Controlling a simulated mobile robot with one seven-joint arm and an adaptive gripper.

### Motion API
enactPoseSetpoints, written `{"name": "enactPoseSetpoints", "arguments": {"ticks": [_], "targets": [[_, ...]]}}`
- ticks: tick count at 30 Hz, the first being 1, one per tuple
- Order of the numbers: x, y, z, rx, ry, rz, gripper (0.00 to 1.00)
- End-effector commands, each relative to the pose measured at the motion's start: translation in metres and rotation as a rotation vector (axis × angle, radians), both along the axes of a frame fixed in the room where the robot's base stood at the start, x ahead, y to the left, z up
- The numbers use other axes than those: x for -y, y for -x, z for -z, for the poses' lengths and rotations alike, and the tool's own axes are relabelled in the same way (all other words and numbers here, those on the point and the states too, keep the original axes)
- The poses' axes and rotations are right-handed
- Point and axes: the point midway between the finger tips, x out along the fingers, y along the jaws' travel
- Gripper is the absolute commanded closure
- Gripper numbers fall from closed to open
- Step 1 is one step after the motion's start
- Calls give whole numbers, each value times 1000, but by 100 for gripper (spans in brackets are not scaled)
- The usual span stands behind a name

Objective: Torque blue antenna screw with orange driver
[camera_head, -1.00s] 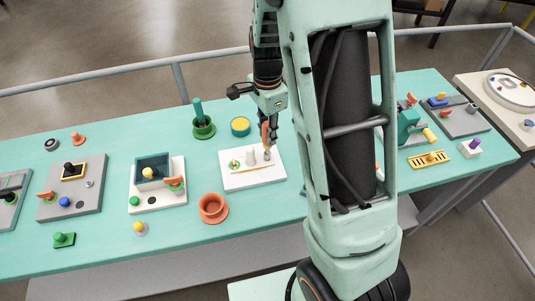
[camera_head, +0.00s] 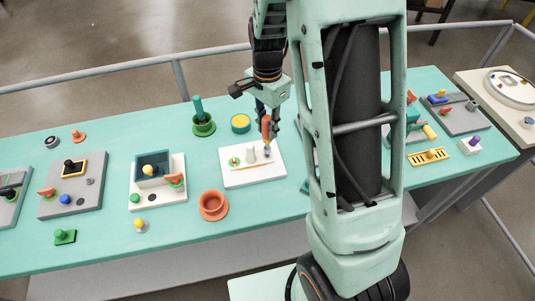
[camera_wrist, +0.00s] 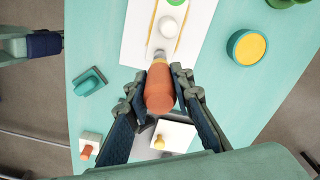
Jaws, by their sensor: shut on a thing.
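My gripper (camera_head: 266,120) is shut on the orange driver (camera_head: 266,130), which points down at the white board (camera_head: 235,181). In the wrist view, the orange handle (camera_wrist: 159,90) sits between both fingers. The driver's tip meets or hovers over a small grey piece (camera_head: 267,152) at the board's right side; I cannot tell whether they touch. No blue antenna screw shows clearly; the driver may hide it. A white rounded post (camera_head: 251,154) stands beside the driver, and it also shows in the wrist view (camera_wrist: 168,27). A green ring piece (camera_head: 234,162) sits on the board's left side.
A terracotta pot (camera_head: 213,205) stands left of the board's front. A yellow-topped green disc (camera_head: 240,123) and a green cup (camera_head: 203,126) stand behind. A white board with a blue box (camera_head: 152,166) is further left. My arm covers the table to the right.

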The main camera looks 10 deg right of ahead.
Motion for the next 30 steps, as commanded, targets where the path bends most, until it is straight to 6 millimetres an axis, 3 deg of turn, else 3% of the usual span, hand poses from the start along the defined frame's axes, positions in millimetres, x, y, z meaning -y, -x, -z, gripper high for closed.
{"name": "enactPoseSetpoints", "arguments": {"ticks": [21, 30], "targets": [[0, 0, 0, 1, 0, -881, 100], [0, 0, 0, 1, 2, -1056, 100]]}}
